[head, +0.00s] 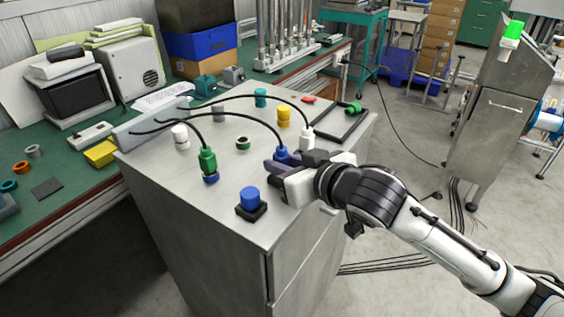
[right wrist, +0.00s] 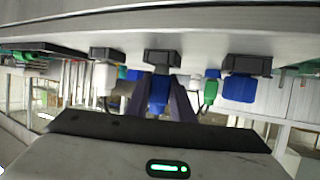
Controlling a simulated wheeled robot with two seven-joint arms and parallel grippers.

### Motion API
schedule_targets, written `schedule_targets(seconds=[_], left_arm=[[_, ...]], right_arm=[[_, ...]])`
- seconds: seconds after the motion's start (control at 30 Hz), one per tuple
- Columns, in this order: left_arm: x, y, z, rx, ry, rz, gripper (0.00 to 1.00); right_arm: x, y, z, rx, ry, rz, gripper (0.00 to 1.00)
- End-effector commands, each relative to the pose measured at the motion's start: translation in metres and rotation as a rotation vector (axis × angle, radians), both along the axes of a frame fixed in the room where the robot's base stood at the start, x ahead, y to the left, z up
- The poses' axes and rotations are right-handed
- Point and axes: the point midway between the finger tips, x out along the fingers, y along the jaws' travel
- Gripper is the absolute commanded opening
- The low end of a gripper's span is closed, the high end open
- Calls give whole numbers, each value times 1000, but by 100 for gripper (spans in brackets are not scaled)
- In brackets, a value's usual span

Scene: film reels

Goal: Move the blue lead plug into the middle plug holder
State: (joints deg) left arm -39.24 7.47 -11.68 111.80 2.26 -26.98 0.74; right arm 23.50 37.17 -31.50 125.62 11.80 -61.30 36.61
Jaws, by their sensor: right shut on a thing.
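My right gripper (head: 279,162) is shut on the blue lead plug (head: 282,153), whose black lead arches back to a grey bar. In the right wrist view, which is upside down, the blue plug (right wrist: 158,90) stands between the dark fingers (right wrist: 159,104), in line with the middle plug holder (right wrist: 163,57), a black block. The plug's end meets the holder in the picture; I cannot tell if it is seated. The gripper hides this holder in the head view. The white lead plug (head: 307,138) stands at the far holder (right wrist: 107,53). My left gripper is out of view.
A blue cap (head: 250,195) sits on the near black holder (head: 251,212). A green lead plug (head: 208,160) stands on a blue ring to the left. White, grey, teal and yellow pieces stand further back on the cabinet top (head: 190,205). Leads arch overhead.

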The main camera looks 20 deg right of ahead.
Motion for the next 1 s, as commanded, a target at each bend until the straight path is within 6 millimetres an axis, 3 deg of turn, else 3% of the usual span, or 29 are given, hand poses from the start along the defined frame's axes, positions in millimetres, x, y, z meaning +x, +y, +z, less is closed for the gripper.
schedule_targets(seconds=[0.27,0.3,0.33,0.67,1.0], left_arm=[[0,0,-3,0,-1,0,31],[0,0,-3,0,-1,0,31],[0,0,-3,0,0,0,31],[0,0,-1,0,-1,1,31],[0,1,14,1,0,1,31]], right_arm=[[0,0,-6,0,-1,0,0],[0,0,-6,0,-1,0,25],[0,0,-5,0,-1,0,29],[-2,-1,-5,0,1,0,29],[-25,-7,7,-2,1,-1,29]])
